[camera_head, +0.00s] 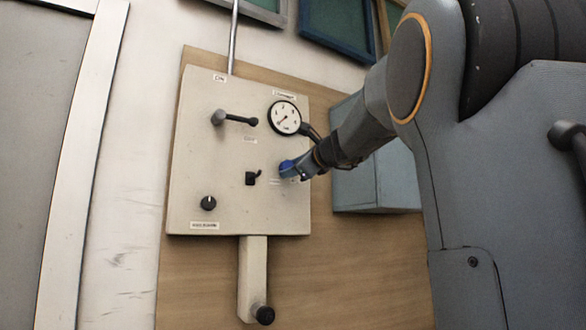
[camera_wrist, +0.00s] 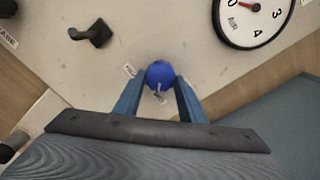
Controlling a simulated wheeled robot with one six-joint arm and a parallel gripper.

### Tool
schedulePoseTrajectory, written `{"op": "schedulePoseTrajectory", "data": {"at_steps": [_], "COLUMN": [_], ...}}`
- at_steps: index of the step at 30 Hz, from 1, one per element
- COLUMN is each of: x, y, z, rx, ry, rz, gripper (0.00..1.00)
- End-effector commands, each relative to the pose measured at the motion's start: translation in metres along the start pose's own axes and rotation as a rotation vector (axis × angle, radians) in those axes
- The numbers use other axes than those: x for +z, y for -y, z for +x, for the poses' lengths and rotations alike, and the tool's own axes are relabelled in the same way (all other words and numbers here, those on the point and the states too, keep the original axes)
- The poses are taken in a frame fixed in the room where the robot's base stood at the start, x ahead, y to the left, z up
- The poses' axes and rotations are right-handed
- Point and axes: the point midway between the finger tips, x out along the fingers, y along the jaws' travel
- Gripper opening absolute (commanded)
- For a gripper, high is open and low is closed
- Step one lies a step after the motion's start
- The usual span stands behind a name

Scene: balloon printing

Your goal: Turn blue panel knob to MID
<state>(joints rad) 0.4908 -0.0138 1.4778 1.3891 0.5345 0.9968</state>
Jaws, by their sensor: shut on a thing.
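The blue knob (camera_head: 285,167) sits on the right side of the pale panel (camera_head: 225,155), below the round gauge. It also shows in the wrist view (camera_wrist: 160,74), between the two blue-grey fingers. My gripper (camera_head: 290,169) is shut on the blue knob, with a fingertip on each side of it. A light pointer mark shows on the near side of the knob in the wrist view. In the head view my fingers hide much of the knob.
A round gauge (camera_head: 285,117) sits just above the knob. A black switch (camera_head: 252,178), a lever handle (camera_head: 234,119) and a black knob (camera_head: 208,203) are on the same panel. A grey-blue box (camera_head: 375,185) stands to the right. A black-ended handle (camera_head: 264,314) is below.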

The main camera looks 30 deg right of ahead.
Motion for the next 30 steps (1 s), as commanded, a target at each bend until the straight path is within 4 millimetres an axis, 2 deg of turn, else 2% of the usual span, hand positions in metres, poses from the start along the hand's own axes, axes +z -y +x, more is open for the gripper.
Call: {"op": "schedulePoseTrajectory", "data": {"at_steps": [2,3,6,17,30], "x": [-0.001,-0.001,-0.001,0.0,-0.002], "y": [0.0,0.0,0.0,0.0,0.0], "z": [0.0,0.0,0.0,-0.005,-0.068], "rx": [0.0,0.0,0.0,-0.001,-0.002], "ry": [-0.001,-0.001,-0.001,0.0,-0.001], "rz": [0.0,0.0,-0.001,-0.002,-0.001], "gripper": [0.14,0.38,0.54,0.54,0.54]}}
